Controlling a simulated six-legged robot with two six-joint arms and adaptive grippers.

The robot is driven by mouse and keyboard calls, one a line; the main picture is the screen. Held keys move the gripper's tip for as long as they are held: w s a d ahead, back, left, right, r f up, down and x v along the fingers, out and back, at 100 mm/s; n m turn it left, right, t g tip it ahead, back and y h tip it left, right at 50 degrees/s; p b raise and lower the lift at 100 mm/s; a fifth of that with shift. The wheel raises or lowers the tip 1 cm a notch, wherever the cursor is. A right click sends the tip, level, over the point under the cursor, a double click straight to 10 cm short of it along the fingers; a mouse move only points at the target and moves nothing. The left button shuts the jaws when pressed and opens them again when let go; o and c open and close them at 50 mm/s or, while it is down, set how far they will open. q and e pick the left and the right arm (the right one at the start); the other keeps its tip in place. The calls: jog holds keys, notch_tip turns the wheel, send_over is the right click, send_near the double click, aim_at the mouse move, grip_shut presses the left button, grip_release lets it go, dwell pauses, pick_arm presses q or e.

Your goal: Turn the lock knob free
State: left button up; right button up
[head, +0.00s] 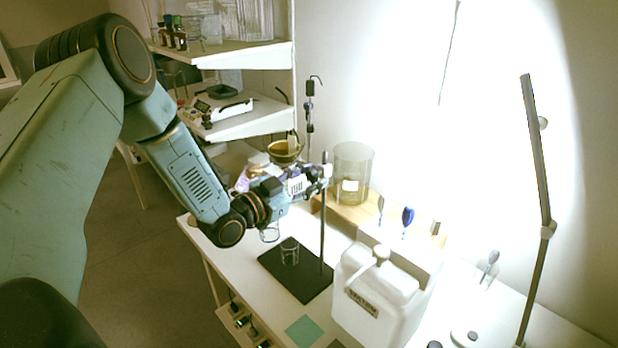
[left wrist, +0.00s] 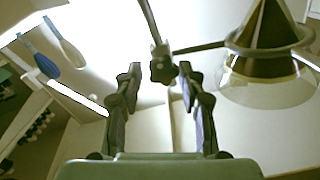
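A stand with a thin upright rod (head: 323,235) rises from a black base plate (head: 290,277) on the white table. In the left wrist view a dark clamp block with a knob (left wrist: 162,66) sits on the rod, where a horizontal bar meets it. My left gripper (head: 316,178) is at the upper part of the rod. In the left wrist view its two fingers (left wrist: 160,75) stand apart, one on each side of the knob, with visible gaps; I cannot tell the depth between them. The bar's ring carries a funnel (left wrist: 268,45), which also shows in the head view (head: 284,152). My right gripper is not in view.
A small glass beaker (head: 289,252) stands on the base plate. A white canister (head: 378,300) stands to the right, and a large glass jar (head: 353,175) on a wooden board behind. Shelves (head: 240,122) are at the back left. A lamp arm (head: 540,180) stands right.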

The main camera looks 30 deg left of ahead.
pick_arm(q)
jog(key=shift+a+f, duration=0.1)
jog(key=shift+a, duration=0.25)
jog(key=shift+c, duration=2.2)
jog(key=shift+d, duration=0.15)
grip_shut()
